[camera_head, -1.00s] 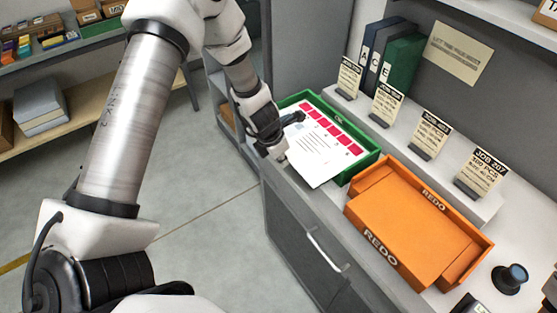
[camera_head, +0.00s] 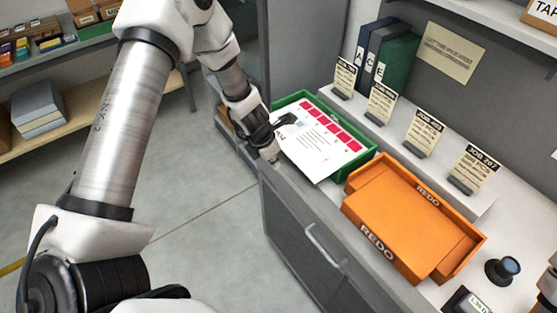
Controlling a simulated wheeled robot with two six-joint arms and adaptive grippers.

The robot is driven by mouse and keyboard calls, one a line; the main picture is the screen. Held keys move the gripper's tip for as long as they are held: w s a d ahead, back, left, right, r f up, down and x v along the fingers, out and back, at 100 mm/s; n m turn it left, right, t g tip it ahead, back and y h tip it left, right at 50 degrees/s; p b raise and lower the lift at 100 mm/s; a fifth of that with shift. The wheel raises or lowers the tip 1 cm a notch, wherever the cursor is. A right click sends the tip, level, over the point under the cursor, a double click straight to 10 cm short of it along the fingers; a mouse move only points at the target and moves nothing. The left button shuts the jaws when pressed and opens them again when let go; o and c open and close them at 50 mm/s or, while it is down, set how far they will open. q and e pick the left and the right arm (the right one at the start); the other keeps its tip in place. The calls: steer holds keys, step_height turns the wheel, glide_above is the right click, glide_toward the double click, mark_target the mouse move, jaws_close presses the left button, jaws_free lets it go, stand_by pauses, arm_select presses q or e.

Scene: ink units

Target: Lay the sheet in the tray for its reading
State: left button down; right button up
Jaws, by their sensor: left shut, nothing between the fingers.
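The sheet (camera_head: 318,158), white with a row of red blocks, lies over the green tray (camera_head: 370,158) on the counter. Its near corner reaches over the tray's near rim, so it does not lie wholly inside. My left gripper (camera_head: 279,138) is at the sheet's left edge, by the tray's near left corner. It is shut with nothing held, and its dark part overlaps the sheet in the picture. Whether it touches the sheet I cannot tell.
An orange REDO tray (camera_head: 378,238) stands right of the green tray and looks empty. Job cards (camera_head: 425,132) and binders (camera_head: 392,60) stand on a ledge behind. A dark round knob (camera_head: 503,270) and a small display (camera_head: 467,303) are at the lower right.

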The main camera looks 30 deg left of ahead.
arm_select(q)
steer(key=s+p+v, duration=0.1)
steer(key=p+v, duration=0.6)
steer(key=v, duration=0.4)
steer(key=shift+f, duration=0.2)
